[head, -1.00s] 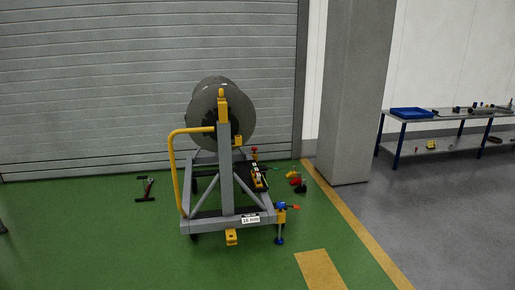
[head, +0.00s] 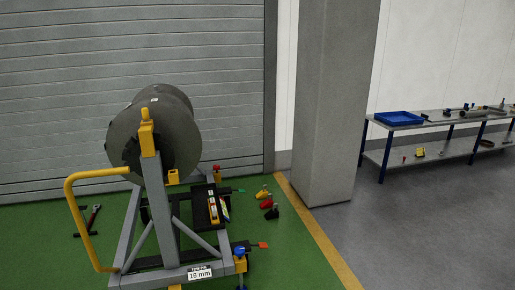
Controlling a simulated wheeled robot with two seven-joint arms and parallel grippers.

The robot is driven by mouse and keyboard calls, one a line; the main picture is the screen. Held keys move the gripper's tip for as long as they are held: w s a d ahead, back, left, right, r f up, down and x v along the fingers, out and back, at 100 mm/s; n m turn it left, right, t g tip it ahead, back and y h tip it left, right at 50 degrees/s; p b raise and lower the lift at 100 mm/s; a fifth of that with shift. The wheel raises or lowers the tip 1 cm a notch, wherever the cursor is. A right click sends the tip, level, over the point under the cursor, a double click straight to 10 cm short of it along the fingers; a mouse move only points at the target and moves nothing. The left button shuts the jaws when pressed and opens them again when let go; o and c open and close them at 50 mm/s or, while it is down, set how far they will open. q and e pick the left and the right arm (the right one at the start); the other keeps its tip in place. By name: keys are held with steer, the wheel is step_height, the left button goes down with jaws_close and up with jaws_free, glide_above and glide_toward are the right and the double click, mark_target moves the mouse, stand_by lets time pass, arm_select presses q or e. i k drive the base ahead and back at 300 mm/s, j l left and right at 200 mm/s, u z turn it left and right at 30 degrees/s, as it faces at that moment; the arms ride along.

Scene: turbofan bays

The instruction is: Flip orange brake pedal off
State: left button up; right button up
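A small orange-red pedal tab (head: 263,245) sticks out to the right at the near right corner of the grey wheeled drum stand (head: 161,215). It sits beside a blue knob (head: 239,250) on a yellow block. It is too small in view to tell its tilt. A green tab (head: 239,191) sticks out in the same way at the far right corner, near a red knob (head: 216,168). Neither of my grippers shows in the head view.
The stand carries a large grey drum (head: 175,130) and a yellow handle (head: 75,215). Yellow, red and black items (head: 267,203) lie on the green floor to its right. A pillar (head: 335,110) and a workbench with a blue tray (head: 398,118) stand further right.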

mark_target(262, 245)
steer(key=i+l, duration=0.2)
steer(key=i, duration=0.2)
steer(key=i+l, duration=0.15)
steer(key=l, duration=0.2)
steer(key=i+l, duration=0.15)
steer(key=l, duration=0.25)
steer(key=i+l, duration=0.15)
steer(key=l, duration=0.2)
steer(key=i+l, duration=0.15)
steer(key=l, duration=0.2)
steer(key=i+l, duration=0.15)
steer(key=l, duration=0.2)
steer(key=i+l, duration=0.15)
steer(key=l, duration=0.25)
steer(key=i+l, duration=0.15)
steer(key=l, duration=0.2)
